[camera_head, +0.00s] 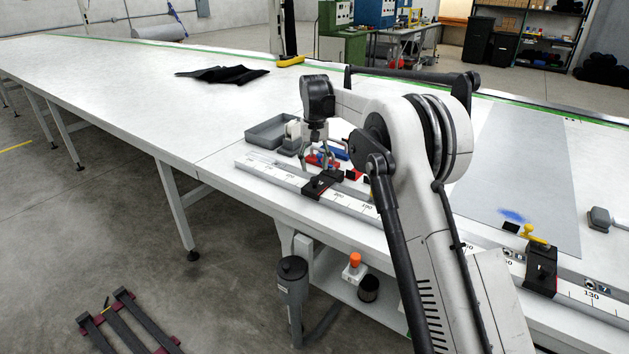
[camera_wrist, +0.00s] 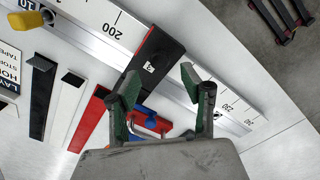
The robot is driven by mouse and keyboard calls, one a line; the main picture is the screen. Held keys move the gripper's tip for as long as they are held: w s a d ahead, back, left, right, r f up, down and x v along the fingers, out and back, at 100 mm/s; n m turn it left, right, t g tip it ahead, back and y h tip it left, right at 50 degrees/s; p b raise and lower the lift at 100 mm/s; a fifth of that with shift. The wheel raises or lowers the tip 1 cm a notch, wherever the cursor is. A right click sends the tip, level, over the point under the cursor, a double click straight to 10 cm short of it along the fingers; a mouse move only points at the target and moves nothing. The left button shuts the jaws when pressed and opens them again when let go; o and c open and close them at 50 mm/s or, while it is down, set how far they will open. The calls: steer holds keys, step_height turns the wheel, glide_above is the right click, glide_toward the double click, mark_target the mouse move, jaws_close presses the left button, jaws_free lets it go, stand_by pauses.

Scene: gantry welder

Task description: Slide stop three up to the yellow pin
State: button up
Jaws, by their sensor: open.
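A black stop (camera_wrist: 160,58) with a small white number plate sits across the scale rail (camera_wrist: 100,22); the number is too small to read surely. The stop also shows in the head view (camera_head: 322,184), with a red edge. In the wrist view my gripper (camera_wrist: 158,88) has one finger on each side of the stop's near end, nothing visibly clamped. A yellow pin (camera_wrist: 24,22) stands at the rail's upper left beside a numbered plate. Whether the fingers touch the stop cannot be told.
A grey tray (camera_head: 272,132) sits behind the rail. My arm hides the rail's middle.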

mark_target(314, 178)
step_height(314, 178, down, 6)
steer(key=shift+f, duration=0.25)
steer(key=shift+c, duration=0.5)
jaws_close()
